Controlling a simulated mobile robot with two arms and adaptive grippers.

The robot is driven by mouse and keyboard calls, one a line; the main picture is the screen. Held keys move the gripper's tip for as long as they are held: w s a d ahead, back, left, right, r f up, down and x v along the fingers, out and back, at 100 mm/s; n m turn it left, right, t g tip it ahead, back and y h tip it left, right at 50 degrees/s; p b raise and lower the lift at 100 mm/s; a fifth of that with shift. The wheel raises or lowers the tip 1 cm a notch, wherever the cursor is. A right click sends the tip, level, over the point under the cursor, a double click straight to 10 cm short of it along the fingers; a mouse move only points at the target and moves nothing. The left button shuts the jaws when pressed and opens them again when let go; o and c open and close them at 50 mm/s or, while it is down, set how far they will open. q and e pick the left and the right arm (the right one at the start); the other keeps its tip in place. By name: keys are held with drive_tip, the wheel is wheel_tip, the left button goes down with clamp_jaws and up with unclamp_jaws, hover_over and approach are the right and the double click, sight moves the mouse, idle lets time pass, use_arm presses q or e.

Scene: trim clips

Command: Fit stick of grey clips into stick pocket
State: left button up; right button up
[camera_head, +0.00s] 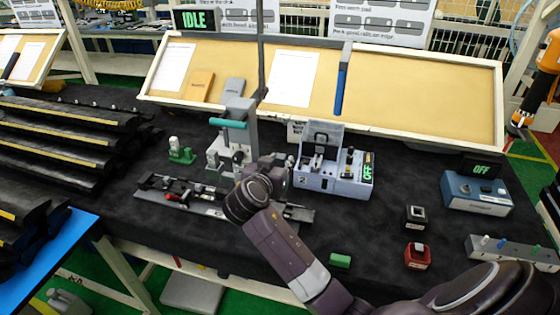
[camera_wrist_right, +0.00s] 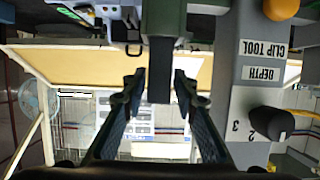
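My right arm reaches in from the lower right of the head view, and its gripper (camera_head: 280,174) is beside the grey press-like fixture (camera_head: 238,118) with the teal handle. In the right wrist view the two fingers of the right gripper (camera_wrist_right: 159,92) stand apart. A dark grey upright bar (camera_wrist_right: 160,70) lies between them in the picture, with a gap on each side. I cannot tell whether this bar is the stick of grey clips or part of the fixture. I cannot single out the stick pocket. My left gripper is not in view.
A grey body with labels "CLIP TOOL" and "DEPTH" (camera_wrist_right: 262,75) is close beside the fingers. A pale blue box (camera_head: 340,180), a green block (camera_head: 340,261), a red block (camera_head: 417,257) and a blue-grey box (camera_head: 475,192) stand on the dark table. Black trim parts (camera_head: 60,135) fill the left.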

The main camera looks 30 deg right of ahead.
drive_tip(key=shift+o, duration=0.5)
drive_tip(key=shift+s+a, duration=0.15)
drive_tip(key=shift+a, duration=0.1)
drive_tip(key=b+v, duration=0.3)
drive_tip(key=v, duration=0.8)
drive_tip(key=shift+s+r, duration=0.2)
drive_tip(key=shift+r, duration=0.1)
drive_tip(key=shift+f+b, duration=0.1)
drive_tip(key=shift+b, duration=0.2)
